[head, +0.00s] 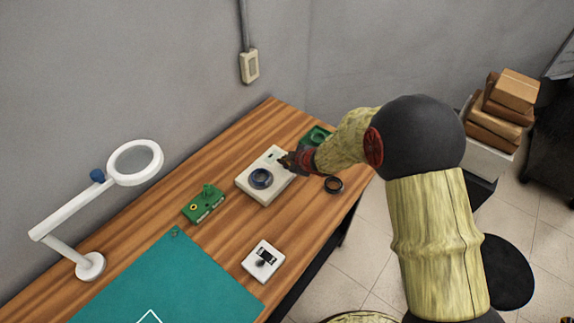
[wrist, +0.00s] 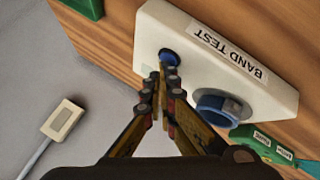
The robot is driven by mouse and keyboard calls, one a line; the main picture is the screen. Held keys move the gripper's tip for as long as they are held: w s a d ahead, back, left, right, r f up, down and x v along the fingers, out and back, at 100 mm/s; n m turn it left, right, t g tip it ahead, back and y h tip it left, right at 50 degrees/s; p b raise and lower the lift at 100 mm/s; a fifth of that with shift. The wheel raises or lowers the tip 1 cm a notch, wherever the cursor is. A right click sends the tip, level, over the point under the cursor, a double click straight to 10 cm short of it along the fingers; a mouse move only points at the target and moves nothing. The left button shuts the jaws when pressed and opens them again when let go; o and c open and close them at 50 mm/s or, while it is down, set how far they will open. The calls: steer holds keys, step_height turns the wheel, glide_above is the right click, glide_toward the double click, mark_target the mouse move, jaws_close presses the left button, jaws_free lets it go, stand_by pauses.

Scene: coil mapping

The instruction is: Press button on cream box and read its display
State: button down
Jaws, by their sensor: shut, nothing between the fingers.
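The cream box (head: 249,184) lies on the wooden table in the head view. In the wrist view the cream box (wrist: 279,98) carries a label reading BAND TEST and a round blue button (wrist: 168,56). A dark blue ring (head: 261,178) sits on the box top; it also shows in the wrist view (wrist: 218,103). My gripper (wrist: 165,74) is shut and empty, its tips at or just over the near edge of the button; contact cannot be told. In the head view my gripper (head: 284,163) is over the box's right side.
A green device (head: 204,204) stands left of the box, and another green item (head: 316,136) lies behind my gripper. A white square device (head: 263,260), teal mat (head: 190,275) and magnifier lamp (head: 90,264) are nearer.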

mark_target(285, 166)
steer(key=shift+f, duration=0.15)
stand_by(0.4)
steer(key=shift+r+p, duration=0.8)
steer(key=shift+r, duration=0.05)
steer(key=shift+r, duration=0.1)
step_height(285, 166, up, 5)
steer(key=p, duration=0.5)
steer(key=shift+f, duration=0.2)
